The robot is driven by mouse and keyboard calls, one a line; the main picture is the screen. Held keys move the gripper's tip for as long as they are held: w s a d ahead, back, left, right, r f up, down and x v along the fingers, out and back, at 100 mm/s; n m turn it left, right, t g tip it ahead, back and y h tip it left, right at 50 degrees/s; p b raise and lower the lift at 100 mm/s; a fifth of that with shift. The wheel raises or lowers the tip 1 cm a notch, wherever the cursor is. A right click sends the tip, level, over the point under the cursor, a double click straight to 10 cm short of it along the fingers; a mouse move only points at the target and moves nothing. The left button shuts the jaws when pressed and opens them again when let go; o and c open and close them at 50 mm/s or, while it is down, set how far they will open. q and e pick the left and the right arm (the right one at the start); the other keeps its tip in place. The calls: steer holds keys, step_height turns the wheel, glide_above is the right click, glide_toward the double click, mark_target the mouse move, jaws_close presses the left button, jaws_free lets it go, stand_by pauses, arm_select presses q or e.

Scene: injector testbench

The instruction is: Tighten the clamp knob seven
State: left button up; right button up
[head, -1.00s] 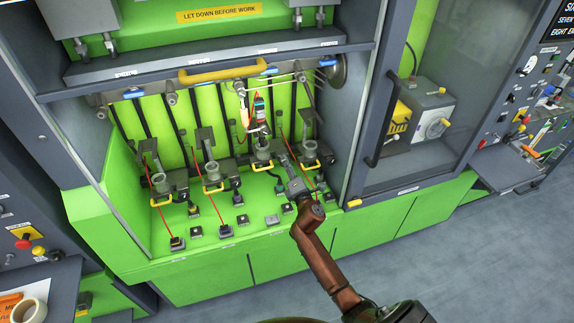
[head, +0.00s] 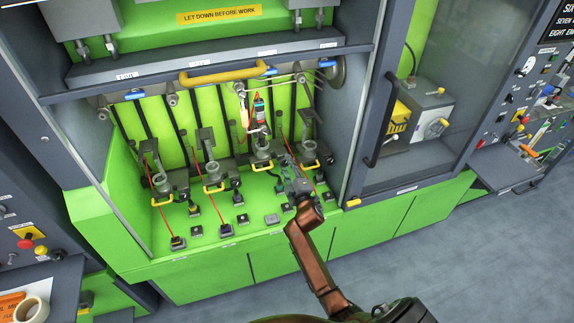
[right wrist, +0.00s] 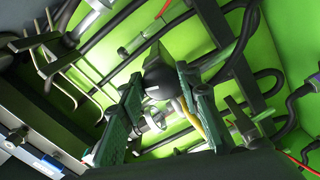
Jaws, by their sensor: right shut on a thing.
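My right gripper (head: 289,165) reaches into the green test bay from the front, at the right-hand clamp stations. In the right wrist view its two green-padded fingers stand on either side of a dark rounded knob (right wrist: 159,80), and the gripper is shut on it. I take this for the clamp knob; its number cannot be read. In the head view the knob is hidden by the gripper. My left gripper is not in view.
More clamp stations with yellow handles (head: 214,188) stand to the left. Small square blocks (head: 272,219) line the bay floor, some with red rods. A yellow bar (head: 225,73) crosses above.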

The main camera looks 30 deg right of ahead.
steer(key=shift+m, duration=0.3)
steer(key=o, duration=0.9)
steer(key=v, duration=1.2)
steer(key=shift+a+r, duration=0.1)
steer(key=shift+a, duration=0.05)
